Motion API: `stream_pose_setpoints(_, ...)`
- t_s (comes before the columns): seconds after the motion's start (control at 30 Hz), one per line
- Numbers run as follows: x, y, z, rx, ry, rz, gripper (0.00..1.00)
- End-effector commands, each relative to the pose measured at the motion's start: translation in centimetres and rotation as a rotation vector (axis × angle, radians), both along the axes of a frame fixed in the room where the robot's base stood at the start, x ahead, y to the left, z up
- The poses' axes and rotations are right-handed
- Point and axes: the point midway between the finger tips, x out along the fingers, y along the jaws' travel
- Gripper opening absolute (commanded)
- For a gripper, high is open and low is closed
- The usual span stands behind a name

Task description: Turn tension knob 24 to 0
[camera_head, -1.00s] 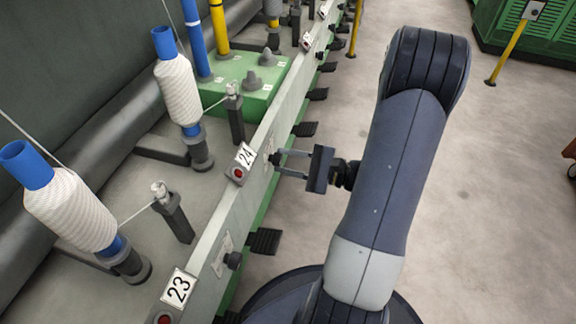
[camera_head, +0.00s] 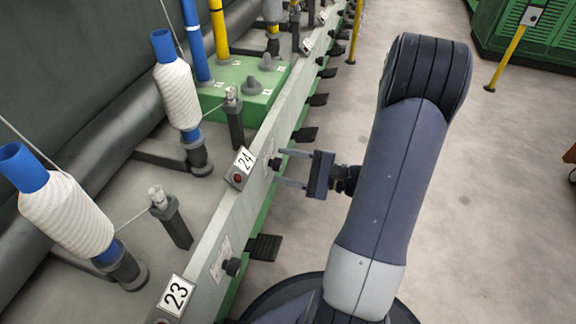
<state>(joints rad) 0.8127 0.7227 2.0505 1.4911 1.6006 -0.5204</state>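The number 24 plate (camera_head: 245,160) with a red button (camera_head: 237,178) sits on top of the machine rail. Tension knob 24 (camera_head: 275,163) is a small dark knob on the rail's side face, right of the plate. My gripper (camera_head: 283,167) points left at the rail. Its two thin fingers are spread apart, with their tips close to the knob. The knob appears near or between the tips; I cannot tell whether they touch. The dial markings around knob 24 are too small to read.
Knob 23 (camera_head: 233,266) and the number 23 plate (camera_head: 176,295) are nearer on the same rail (camera_head: 207,262). Black pedals (camera_head: 264,247) stick out below it. White bobbins (camera_head: 177,93) stand behind it. The floor at right is open.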

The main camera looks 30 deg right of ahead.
Motion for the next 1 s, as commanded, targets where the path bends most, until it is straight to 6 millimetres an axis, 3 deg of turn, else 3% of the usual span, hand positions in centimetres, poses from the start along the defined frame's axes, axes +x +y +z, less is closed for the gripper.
stream_pose_setpoints(0.37,-0.4,-0.6,0.1,0.001,-0.001,-0.002,0.52)
stream_pose_setpoints(1.0,-6.6,-7.5,0.1,0.001,0.0,-0.003,0.52)
